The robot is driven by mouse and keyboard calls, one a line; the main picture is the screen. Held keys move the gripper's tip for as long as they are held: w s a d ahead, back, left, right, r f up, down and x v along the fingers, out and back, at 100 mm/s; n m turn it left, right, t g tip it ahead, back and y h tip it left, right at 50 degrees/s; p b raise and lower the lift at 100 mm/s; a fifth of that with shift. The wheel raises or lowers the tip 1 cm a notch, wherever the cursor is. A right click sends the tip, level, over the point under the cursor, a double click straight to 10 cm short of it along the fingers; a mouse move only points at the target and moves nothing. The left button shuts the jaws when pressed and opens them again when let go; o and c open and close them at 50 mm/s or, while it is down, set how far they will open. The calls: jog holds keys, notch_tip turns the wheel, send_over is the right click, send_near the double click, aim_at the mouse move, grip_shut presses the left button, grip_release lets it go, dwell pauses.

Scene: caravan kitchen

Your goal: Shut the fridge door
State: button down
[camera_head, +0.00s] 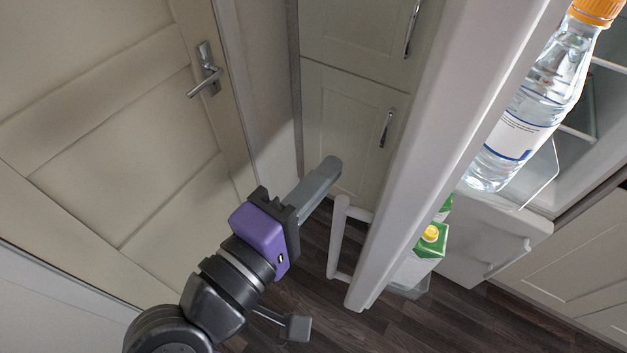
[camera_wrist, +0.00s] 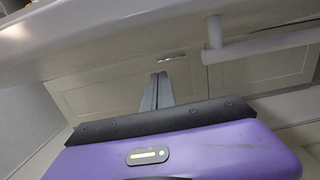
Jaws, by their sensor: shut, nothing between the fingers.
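The fridge door (camera_head: 452,130) stands open, seen nearly edge-on in the head view. It carries a white bar handle (camera_head: 337,240) on its left face and bottles and cartons on its inner side. In the wrist view the door (camera_wrist: 120,40) crosses the top and its handle (camera_wrist: 262,44) shows at upper right. My gripper (camera_head: 332,166) is shut and empty, on the outer, handle side of the door, left of the handle in the head view. Its closed fingers also show in the wrist view (camera_wrist: 157,90). I cannot tell whether they touch the door.
A water bottle (camera_head: 533,105) and a green-white carton (camera_head: 421,258) sit in the door's shelves. The open fridge interior (camera_head: 600,100) is at right. A room door (camera_head: 110,130) is at left, cupboards (camera_head: 345,130) behind. Dark floor (camera_head: 440,325) is clear below.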

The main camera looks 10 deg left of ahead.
jog(key=w+d+p, duration=0.2)
jog(key=w+d, duration=0.2)
jog(key=d, duration=0.2)
dwell(0.5)
